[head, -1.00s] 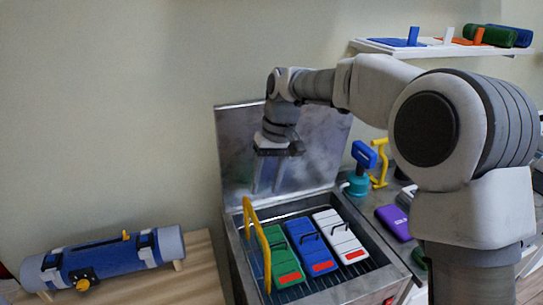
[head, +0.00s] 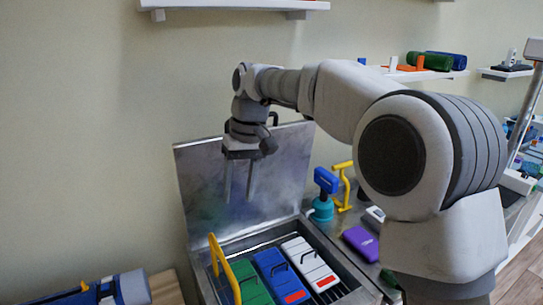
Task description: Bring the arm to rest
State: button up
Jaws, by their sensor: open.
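My gripper (head: 239,194) hangs from my arm with its two fingers pointing down and apart, with nothing between them. It is in front of the raised metal lid of a steel tank (head: 370,297), above the tank's back left part. The arm reaches in from the right, bent, with its large shoulder joint close to the camera. A yellow handle-shaped frame (head: 223,267) stands at the tank's left side.
A blue-and-teal device (head: 323,195), a yellow stand (head: 344,185) and a purple item (head: 360,243) are on the counter right of the tank. A blue roll (head: 100,292) lies lower left. Shelves (head: 430,74) hang on the wall. The wall area left of the lid is clear.

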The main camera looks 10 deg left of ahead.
jog(key=s+d+r+m+t+h, duration=0.15)
jog(key=s+d, duration=0.25)
jog(key=d, duration=0.4)
jog(key=s+d+r+m+t, duration=0.25)
jog(key=s+d, duration=0.25)
jog(key=d, duration=0.3)
jog(key=s+d+f+m+t, duration=0.2)
jog(key=s+d+f, duration=0.3)
jog(key=s+d, duration=0.7)
jog(key=shift+s+d+f+m+t, duration=0.2)
jog(key=shift+s+d+m+t, duration=0.1)
jog(key=shift+s+m, duration=0.25)
